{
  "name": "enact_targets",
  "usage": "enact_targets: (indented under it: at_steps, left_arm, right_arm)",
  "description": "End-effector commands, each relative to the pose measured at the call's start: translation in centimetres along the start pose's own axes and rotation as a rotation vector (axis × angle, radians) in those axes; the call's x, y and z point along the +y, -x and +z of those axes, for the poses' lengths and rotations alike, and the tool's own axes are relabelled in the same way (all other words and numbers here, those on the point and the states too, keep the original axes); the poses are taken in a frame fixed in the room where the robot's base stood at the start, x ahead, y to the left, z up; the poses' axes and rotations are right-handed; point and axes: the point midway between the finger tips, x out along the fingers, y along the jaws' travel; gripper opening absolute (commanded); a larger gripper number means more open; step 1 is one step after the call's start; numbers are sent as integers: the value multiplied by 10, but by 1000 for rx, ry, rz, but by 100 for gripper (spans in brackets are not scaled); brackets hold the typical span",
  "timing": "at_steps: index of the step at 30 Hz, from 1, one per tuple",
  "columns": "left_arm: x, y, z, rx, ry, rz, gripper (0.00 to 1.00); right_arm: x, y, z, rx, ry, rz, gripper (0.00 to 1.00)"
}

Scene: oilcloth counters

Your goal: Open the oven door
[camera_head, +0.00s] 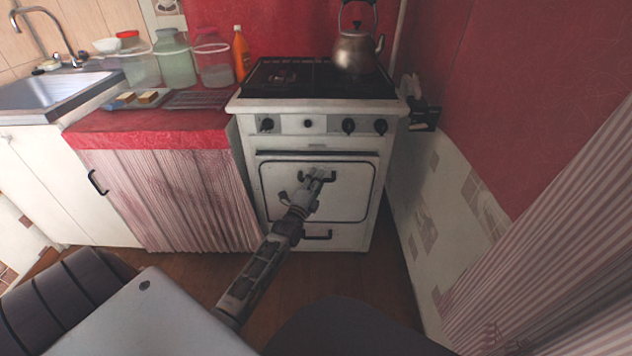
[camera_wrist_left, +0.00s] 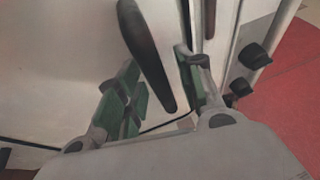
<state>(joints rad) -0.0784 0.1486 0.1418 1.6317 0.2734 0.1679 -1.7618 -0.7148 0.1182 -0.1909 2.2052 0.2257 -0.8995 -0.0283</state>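The white oven door (camera_head: 342,198), with a dark-edged panel, looks shut in the front of the stove (camera_head: 318,118). Its dark handle (camera_head: 331,177) is partly covered by my left gripper (camera_head: 318,173) in the head view. In the left wrist view, the dark handle (camera_wrist_left: 147,52) reaches down between the two spread fingers of my left gripper (camera_wrist_left: 160,75). The fingers stand apart on either side of it, and I see no clear grip. My right gripper is in neither view.
A kettle (camera_head: 355,50) stands on the black stovetop. Stove knobs (camera_head: 349,126) line the front above the door. A lower handle (camera_head: 317,237) is below it. A curtained counter (camera_head: 170,195) is left, a tiled wall (camera_head: 440,205) right. Wooden floor lies in front.

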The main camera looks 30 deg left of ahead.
Motion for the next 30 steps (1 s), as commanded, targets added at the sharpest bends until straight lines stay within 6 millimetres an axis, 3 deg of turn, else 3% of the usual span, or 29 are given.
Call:
enact_targets:
  at_steps: [4, 13, 30]
  left_arm:
    - [0, 0, 0, 0, 0, 0, 37]
    - [0, 0, 0, 0, 0, 0, 0]
    - [1, 4, -2, 0, -7, -16, 0]
  right_arm:
    - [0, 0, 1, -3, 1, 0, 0]
    - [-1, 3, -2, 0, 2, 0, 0]
    - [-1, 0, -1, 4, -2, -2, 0]
